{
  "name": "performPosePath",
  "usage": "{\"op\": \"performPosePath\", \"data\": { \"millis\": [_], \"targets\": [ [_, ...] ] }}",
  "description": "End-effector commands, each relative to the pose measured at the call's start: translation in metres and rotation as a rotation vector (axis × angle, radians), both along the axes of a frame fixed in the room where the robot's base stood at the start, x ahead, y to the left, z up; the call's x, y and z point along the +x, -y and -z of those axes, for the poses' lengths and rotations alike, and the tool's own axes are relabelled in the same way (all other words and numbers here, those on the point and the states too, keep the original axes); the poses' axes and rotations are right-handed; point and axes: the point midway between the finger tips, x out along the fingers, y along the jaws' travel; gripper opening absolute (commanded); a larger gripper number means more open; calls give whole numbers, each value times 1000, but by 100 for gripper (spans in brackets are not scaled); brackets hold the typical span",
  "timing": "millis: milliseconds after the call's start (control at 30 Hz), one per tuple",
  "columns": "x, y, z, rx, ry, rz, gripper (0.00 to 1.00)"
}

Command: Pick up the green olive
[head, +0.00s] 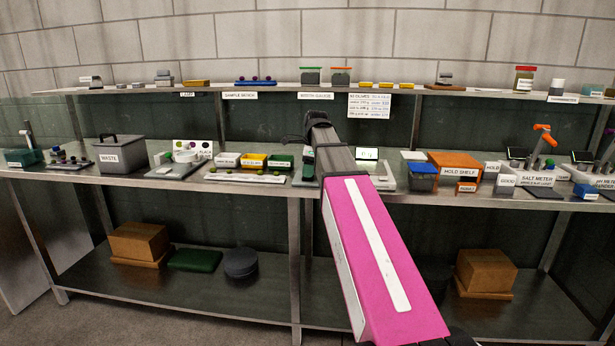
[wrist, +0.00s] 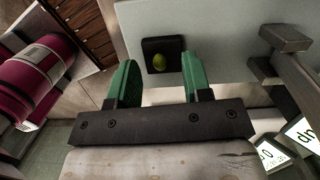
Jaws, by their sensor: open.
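The green olive (wrist: 159,62) sits on a small black square pad or dish on a light grey surface in the wrist view. My gripper (wrist: 159,78) is open, with one green finger on each side of the olive in the picture. The space between the fingers is empty, and the olive appears beyond them. I cannot tell the exact gap or height. In the head view my pink and grey arm reaches to the middle of the bench, and I cannot make out this olive there.
A dark red cylinder with a label (wrist: 38,78) lies left in the wrist view, and a grey metal bracket (wrist: 285,38) is at right. In the head view, a grey waste bin (head: 120,157) stands left on the bench and an orange hold shelf (head: 455,160) right.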

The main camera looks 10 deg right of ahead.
Motion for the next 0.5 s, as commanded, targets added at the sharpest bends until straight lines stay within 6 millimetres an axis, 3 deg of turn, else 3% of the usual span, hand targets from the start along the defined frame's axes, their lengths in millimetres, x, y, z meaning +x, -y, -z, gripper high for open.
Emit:
{"op": "performPosePath", "data": {
  "millis": [267,367,400,500],
  "targets": [
    [0,-1,5,0,0,0,45],
    [0,-1,5,0,0,0,12],
    [0,-1,5,0,0,0,6],
    [0,-1,5,0,0,0,5]
  ]
}}
